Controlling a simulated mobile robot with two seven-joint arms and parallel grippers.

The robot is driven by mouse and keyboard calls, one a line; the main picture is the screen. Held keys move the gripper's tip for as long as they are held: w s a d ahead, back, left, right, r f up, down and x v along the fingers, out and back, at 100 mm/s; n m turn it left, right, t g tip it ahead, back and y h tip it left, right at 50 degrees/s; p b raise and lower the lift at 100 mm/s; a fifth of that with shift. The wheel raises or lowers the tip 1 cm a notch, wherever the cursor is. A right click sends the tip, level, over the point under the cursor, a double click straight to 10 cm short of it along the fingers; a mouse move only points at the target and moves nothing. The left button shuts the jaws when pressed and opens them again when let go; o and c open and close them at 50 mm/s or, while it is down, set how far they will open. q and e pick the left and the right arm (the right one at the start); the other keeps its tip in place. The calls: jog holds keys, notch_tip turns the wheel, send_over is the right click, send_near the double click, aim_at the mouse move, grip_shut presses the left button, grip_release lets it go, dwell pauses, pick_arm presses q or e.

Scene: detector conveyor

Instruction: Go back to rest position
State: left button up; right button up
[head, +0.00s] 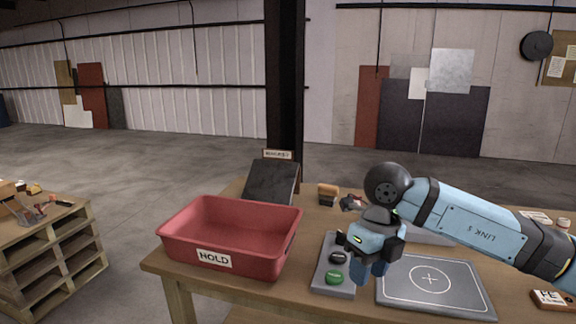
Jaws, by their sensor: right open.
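My right gripper (370,270) comes in from the right on a light blue arm and points down. It is open and hangs over the gap between a grey button panel and a grey pad. The panel (320,277) carries a green button (334,278) and a dark button (339,257). The gripper hides part of the panel's right edge. I see nothing between its fingers. My left gripper is out of view.
A red bin (192,237) labelled HOLD stands at the table's left. The grey pad (437,303) with a circled cross lies right of the panel. A dark slanted board (270,182) stands behind the bin. A wooden pallet stack (50,250) stands at left, with open floor between.

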jog(key=s+a+f+m+g+y, duration=0.1)
jog(key=s+a+m+g+y, duration=0.15)
jog(key=s+a+y, duration=0.5)
jog(key=s+a+f+m+g+y, duration=0.1)
jog(key=s+a+m+y, duration=0.25)
jog(key=a+y, duration=0.75)
jog(key=w+d+f+m+t+h, duration=0.1)
jog(key=d+f+m+t+h, duration=0.35)
jog(key=m+t, duration=0.7)
jog(key=w+d+f+m+t+h, duration=0.2)
jog(key=d+f+m+t, duration=0.45)
jog(key=m+t, duration=0.45)
jog(key=s+d+f+m+g+h+p, duration=0.1)
jog(key=s+d+f+m+g+h, duration=0.45)
jog(key=f, duration=0.45)
jog(key=s+d+f+m+g+h, duration=0.2)
jog(key=s+d+f+m+h, duration=0.3)
jog(key=s+f, duration=0.45)
pick_arm(q)
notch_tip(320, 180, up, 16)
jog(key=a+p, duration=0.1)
jog(key=p, duration=2)
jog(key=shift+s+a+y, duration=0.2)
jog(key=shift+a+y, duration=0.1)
pick_arm(e)
notch_tip(320, 180, up, 16)
jog(key=d, duration=0.2)
jog(key=shift+w+f, duration=0.15)
jog(key=shift+f, duration=0.1)
